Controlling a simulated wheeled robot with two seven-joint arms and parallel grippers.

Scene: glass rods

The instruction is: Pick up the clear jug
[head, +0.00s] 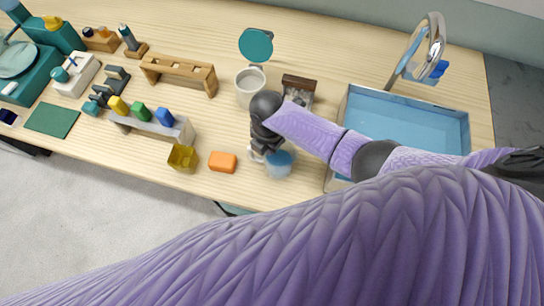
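A small clear jug (280,165) with something blue inside stands near the front edge of the wooden table, left of the sink. A pale, handle-like loop shows at its left side. My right gripper (269,147) points down directly over the jug's upper left part and hides some of it. Its fingers are dark and small here, and I cannot tell whether they touch the jug or are closed. My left gripper is not in view.
An orange block (222,161) and a yellow cup (182,157) lie left of the jug. A whitish bin with a raised teal lid (256,46) and a dark-framed box (299,88) stand behind. The sink (416,118) is at right. Racks and bottles crowd the left.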

